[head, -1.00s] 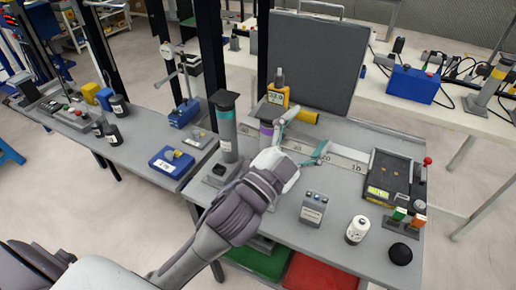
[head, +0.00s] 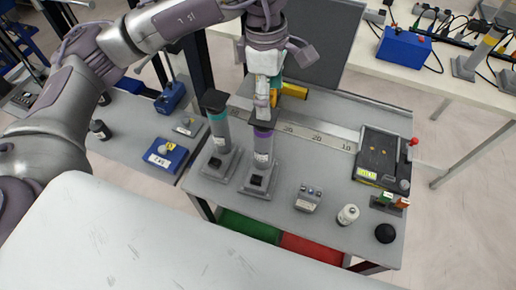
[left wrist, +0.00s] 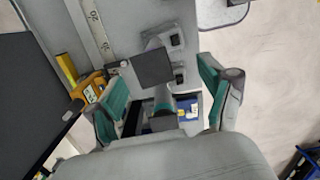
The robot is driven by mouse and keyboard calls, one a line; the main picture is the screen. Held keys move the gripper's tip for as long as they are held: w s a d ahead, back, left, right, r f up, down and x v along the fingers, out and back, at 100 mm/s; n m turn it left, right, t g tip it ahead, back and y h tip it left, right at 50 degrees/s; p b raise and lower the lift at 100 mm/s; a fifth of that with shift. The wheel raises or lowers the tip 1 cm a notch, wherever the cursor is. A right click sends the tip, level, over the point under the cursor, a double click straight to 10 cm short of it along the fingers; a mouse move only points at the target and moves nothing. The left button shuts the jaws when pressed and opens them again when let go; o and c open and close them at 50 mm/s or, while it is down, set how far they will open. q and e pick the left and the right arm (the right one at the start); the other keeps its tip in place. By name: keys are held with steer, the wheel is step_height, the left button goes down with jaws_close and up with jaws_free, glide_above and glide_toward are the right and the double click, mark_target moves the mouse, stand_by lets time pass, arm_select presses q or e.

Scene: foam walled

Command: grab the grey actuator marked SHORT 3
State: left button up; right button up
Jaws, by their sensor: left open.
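Two upright grey actuators stand side by side on the grey bench (head: 330,150), each on a square base. One (head: 218,132) has a teal band and dark square cap; the other (head: 262,150), to its right, has a purple band. Their label text is too small to read, so I cannot tell which is SHORT 3. My left gripper (head: 268,95) points down from above, by the top of the purple-banded actuator, partly hiding it. In the left wrist view the open gripper (left wrist: 160,75) has a dark square cap (left wrist: 153,67) between its fingers. My right gripper is not in view.
A yellow-and-black meter (left wrist: 92,86) and a dark upright panel (head: 325,45) are behind. A grey button box (head: 308,198), white bottle (head: 347,214), black dome (head: 385,233) and black device (head: 383,157) stand to the right. A blue box (head: 165,155) is left.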

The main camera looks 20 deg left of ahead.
arm_select(q)
steer(key=shift+w+a+r+y, duration=0.25)
steer(key=shift+a, duration=0.25)
steer(key=shift+w+a+r+y, duration=0.2)
steer(key=shift+w+a+y, duration=0.05)
steer(key=shift+a, duration=0.2)
steer(key=shift+a+f, duration=0.2)
step_height(320, 180, down, 8)
steer(key=shift+d+r+p, duration=0.1)
steer(key=shift+d+p, duration=0.05)
steer(key=shift+p, duration=1.1)
steer(key=f+p, duration=0.2)
steer(key=f, duration=0.1)
steer(key=f+p, duration=0.1)
steer(key=shift+w+d+f, duration=0.25)
steer(key=shift+f, duration=0.45)
jaws_close()
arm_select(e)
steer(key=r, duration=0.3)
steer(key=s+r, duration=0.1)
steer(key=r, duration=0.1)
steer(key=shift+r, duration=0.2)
